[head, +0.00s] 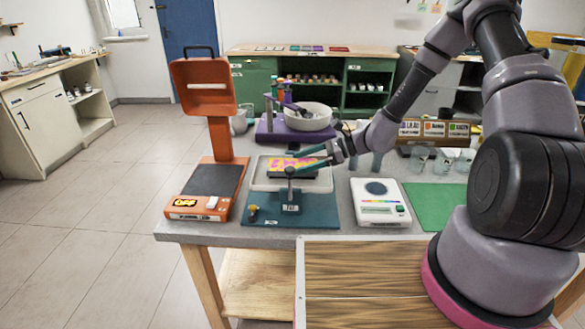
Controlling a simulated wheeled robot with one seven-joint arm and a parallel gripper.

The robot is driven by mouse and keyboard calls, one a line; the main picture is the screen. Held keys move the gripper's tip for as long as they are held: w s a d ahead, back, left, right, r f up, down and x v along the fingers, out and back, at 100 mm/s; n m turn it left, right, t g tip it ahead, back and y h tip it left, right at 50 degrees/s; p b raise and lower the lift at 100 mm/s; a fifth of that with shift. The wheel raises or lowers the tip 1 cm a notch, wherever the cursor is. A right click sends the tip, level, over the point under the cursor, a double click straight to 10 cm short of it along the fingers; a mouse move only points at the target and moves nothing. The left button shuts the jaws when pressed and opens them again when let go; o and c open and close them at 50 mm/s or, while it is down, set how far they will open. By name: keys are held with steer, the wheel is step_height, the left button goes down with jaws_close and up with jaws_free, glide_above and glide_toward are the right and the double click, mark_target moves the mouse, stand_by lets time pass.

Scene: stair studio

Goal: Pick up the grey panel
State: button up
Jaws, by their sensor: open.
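My gripper (308,161) reaches in from the right with its two teal fingers apart and nothing visible between them. It is over a shallow white tray (258,183) on the table. A flat panel with a pink and yellow top (276,166) and a dark edge lies in the tray, partly hidden by the fingers. I cannot make out a plainly grey panel; the dark slab at the panel's right may be part of it. I cannot tell whether the fingers touch anything.
A small dark post (290,196) stands on the teal mat (320,215) in front of the tray. An orange device (207,125) stands left, a white scale (380,203) right. A purple stand with a bowl (303,118) is behind. Clear glasses stand back right.

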steer(key=shift+x, duration=0.8)
steer(key=c, duration=1.2)
steer(key=shift+o, duration=0.2)
steer(key=shift+r, duration=0.1)
